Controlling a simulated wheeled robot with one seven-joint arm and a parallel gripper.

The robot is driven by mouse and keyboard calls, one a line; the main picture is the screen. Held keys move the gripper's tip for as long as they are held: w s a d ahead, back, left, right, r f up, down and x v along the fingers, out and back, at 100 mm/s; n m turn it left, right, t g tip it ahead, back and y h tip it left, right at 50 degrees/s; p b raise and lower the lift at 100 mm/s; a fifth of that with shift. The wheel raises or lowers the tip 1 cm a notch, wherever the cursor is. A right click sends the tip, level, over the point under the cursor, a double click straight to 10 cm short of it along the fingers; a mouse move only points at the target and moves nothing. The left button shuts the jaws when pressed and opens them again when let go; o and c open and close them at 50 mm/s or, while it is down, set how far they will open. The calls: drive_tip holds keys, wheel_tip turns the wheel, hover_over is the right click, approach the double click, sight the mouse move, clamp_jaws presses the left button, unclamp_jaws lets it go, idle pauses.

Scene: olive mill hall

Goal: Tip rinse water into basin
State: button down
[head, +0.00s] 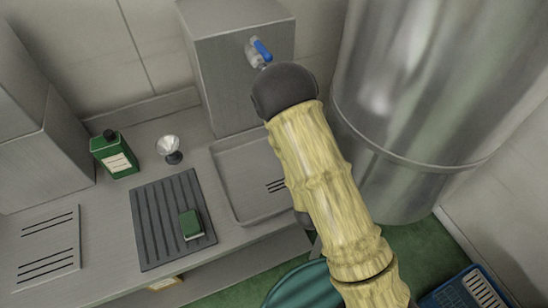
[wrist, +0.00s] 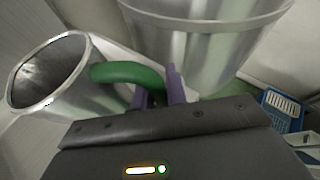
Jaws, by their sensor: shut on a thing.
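In the wrist view my gripper (wrist: 159,94) has its purple fingers closed on the green handle (wrist: 122,73) of a shiny metal jug (wrist: 75,88). The jug is at the left of that view and tilted, with its round mouth turned partly toward the camera. I cannot tell whether water is in it. In the head view my arm hides the gripper and the jug. A shallow rectangular metal basin (head: 229,168) with slots is set in the counter, left of my arm. A round teal vessel (head: 290,286) shows partly at the bottom edge, beside my arm.
A grey box with a blue-handled tap (head: 261,50) stands behind the basin. The counter holds a green bottle (head: 115,154), a small metal cup (head: 169,146) and a ribbed dark mat (head: 154,218) with a green sponge (head: 191,224). A large steel tank (head: 415,90) stands right; a blue crate (head: 462,290) is low right.

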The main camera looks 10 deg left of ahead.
drive_tip(key=shift+s+d+f+m+y+p, duration=0.25)
drive_tip(key=shift+m+p, duration=0.25)
drive_tip(key=shift+p, duration=0.3)
drive_tip(key=shift+w+t, duration=0.1)
drive_tip(key=shift+t, duration=0.2)
drive_tip(key=shift+d, duration=0.15)
